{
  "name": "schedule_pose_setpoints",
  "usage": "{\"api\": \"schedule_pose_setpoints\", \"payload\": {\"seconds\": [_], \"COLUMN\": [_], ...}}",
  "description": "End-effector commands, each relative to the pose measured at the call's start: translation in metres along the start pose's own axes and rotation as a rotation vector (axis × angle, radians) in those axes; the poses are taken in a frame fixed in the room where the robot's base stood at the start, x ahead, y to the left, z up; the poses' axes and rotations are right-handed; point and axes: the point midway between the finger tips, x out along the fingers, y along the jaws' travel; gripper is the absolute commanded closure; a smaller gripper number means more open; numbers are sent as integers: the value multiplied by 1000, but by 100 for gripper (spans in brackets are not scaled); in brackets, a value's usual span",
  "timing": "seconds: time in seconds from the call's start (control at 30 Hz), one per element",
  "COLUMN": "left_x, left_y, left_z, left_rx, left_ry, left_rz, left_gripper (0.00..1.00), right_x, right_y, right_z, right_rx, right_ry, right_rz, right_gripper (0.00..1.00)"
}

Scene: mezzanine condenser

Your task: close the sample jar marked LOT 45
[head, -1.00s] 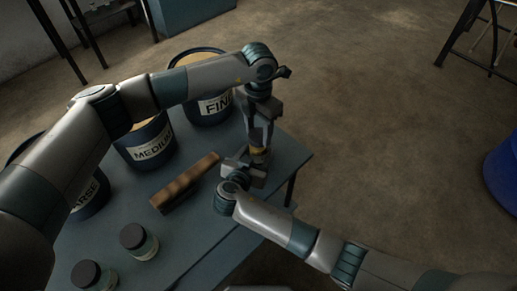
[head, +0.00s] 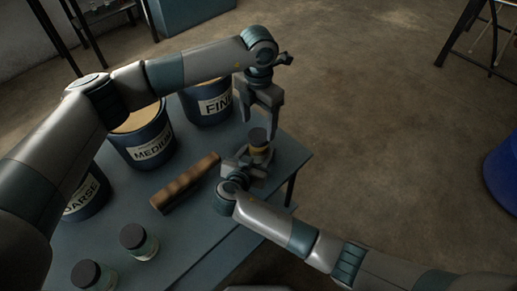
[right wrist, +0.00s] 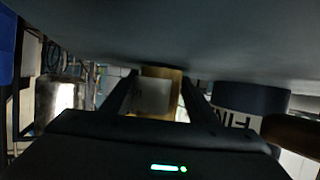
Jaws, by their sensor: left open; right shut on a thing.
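A small jar with amber contents (head: 259,152) stands at the right end of the table, with a dark lid (head: 258,136) on its top. Its LOT mark is not readable here. My right gripper (head: 254,163) is shut on the jar's body. In the right wrist view the jar (right wrist: 158,90) sits between the two fingers, with a pale label facing the camera. My left gripper (head: 261,106) is open and empty, pointing down just above the lid and apart from it. How tightly the lid is seated cannot be told.
Two other dark-lidded jars (head: 138,241) (head: 91,276) stand at the table's near left. A brown block-like object (head: 185,183) lies mid-table. Tubs marked FINE (head: 215,106), MEDIUM (head: 148,147) and one partly hidden (head: 84,197) line the back. The blue-grey table (head: 200,229) has bare space in front.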

Motion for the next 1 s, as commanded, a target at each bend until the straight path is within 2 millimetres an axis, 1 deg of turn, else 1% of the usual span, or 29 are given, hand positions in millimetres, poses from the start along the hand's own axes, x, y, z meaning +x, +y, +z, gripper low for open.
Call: {"api": "schedule_pose_setpoints", "payload": {"seconds": [0.03,0.2,0.3,0.4,0.5,0.6,0.87,0.9,0.97,1.0], "left_x": [-11,-41,-57,-69,-76,-80,-80,-80,-80,-80], "left_y": [1,0,0,0,0,0,0,0,0,0], "left_z": [1,1,0,0,0,0,0,0,0,0], "left_rx": [1,1,1,1,1,1,1,1,1,1], "left_ry": [-4,-2,-2,-2,-1,0,0,0,0,0], "left_rz": [2,1,2,0,0,0,-1,-1,-1,-1], "left_gripper": [33,33,33,33,33,33,33,33,33,33], "right_x": [0,0,0,0,0,0,0,0,0,0], "right_y": [0,0,0,0,0,0,0,0,0,0], "right_z": [0,0,0,0,0,0,0,0,0,0], "right_rx": [0,0,0,0,0,0,0,0,0,0], "right_ry": [0,0,0,0,0,0,0,0,0,0], "right_rz": [0,0,0,0,0,0,0,0,0,0], "right_gripper": [100,100,100,100,100,100,100,42,27,25]}}
